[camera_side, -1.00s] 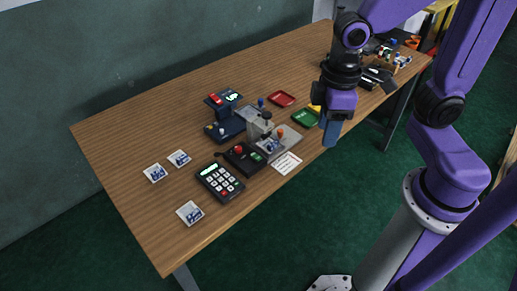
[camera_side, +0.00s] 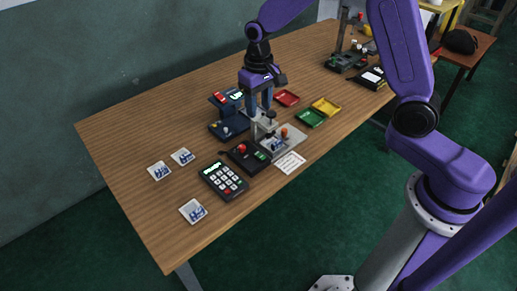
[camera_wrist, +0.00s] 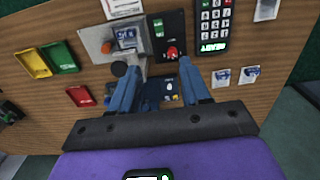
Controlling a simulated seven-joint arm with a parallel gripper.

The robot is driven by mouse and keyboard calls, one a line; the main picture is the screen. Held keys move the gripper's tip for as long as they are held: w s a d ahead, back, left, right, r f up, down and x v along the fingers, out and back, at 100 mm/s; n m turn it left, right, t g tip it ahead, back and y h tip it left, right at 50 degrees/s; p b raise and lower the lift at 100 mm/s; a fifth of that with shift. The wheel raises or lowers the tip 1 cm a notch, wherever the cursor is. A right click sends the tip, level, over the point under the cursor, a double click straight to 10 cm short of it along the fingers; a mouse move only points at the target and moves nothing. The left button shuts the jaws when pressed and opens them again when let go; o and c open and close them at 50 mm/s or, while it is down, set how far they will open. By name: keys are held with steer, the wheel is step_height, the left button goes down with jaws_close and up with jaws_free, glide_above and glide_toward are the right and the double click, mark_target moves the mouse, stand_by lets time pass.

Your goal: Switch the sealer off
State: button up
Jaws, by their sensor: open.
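My gripper (camera_side: 260,108) is open and empty, pointing down over the grey station and beside the blue device. In the wrist view its two blue fingers (camera_wrist: 157,82) stand apart. No device is clearly labelled as the sealer. The blue device (camera_side: 226,128) has a red rocker switch (camera_side: 220,97) and a lit display reading "UP" (camera_side: 237,95); in the wrist view the fingers and palm partly hide it. The grey station (camera_side: 291,138) has an orange knob (camera_side: 284,132).
A keypad (camera_side: 226,182) and several small white picture cards (camera_side: 193,211) lie at the left. A paper card (camera_side: 291,162) is at the front edge. Red (camera_side: 287,98), green (camera_side: 311,118) and yellow (camera_side: 326,107) trays lie right of the gripper. The left table end is mostly clear.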

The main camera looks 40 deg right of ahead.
mark_target(258, 154)
steer(key=f, duration=1.7)
steer(key=shift+w+d+f, duration=0.1)
steer(key=shift+w+f, duration=0.1)
steer(key=shift+f, duration=0.15)
